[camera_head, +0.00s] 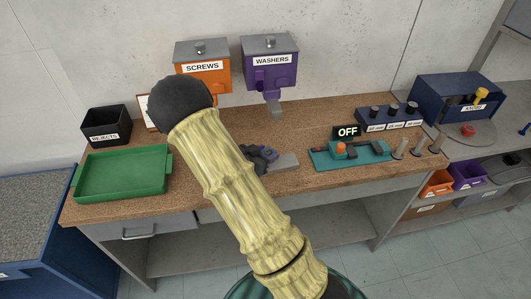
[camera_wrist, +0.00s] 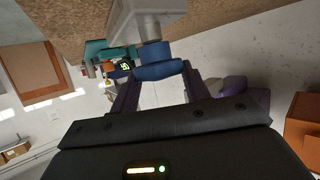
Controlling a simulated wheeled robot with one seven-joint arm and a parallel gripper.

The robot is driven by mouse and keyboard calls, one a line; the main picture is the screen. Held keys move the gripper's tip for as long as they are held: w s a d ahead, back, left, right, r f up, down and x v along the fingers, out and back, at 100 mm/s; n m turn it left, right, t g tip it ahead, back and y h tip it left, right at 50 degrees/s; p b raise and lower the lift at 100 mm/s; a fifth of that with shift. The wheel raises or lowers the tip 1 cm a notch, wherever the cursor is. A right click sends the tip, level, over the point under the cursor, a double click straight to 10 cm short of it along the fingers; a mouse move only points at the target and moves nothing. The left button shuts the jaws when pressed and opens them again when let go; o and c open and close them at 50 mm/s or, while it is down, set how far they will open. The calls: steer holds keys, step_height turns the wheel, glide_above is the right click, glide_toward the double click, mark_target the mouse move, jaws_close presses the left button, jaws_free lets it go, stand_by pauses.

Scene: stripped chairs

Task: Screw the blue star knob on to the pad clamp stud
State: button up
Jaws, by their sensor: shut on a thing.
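A blue knob (camera_wrist: 157,63) sits between the two fingertips of my gripper (camera_wrist: 159,74) in the wrist view, and the gripper is shut on it. A grey metal block (camera_wrist: 147,14), which looks like the pad clamp, is right against the knob's far side. The stud is hidden, so I cannot tell how far the knob is on it. In the head view my gripper (camera_head: 260,157) is low over the bench, partly behind my arm. The grey block (camera_head: 284,162) is just right of it. The knob cannot be made out clearly there.
On the bench (camera_head: 215,200) a green tray (camera_head: 124,175) and a black rejects bin (camera_head: 106,126) are at the left. A teal fixture (camera_head: 350,158) with an OFF sign (camera_head: 347,132) is at the right. Screws (camera_head: 203,68) and washers (camera_head: 270,63) dispensers are on the wall behind.

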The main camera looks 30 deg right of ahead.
steer(key=shift+f+b, duration=0.5)
steer(key=shift+f, duration=0.3)
steer(key=o, duration=1.1)
steer(key=shift+c, duration=0.2)
steer(key=b+v, duration=0.1)
steer(key=v, duration=1.6)
steer(key=shift+s+a, duration=0.15)
steer(key=shift+s, duration=0.05)
steer(key=shift+w, duration=0.1)
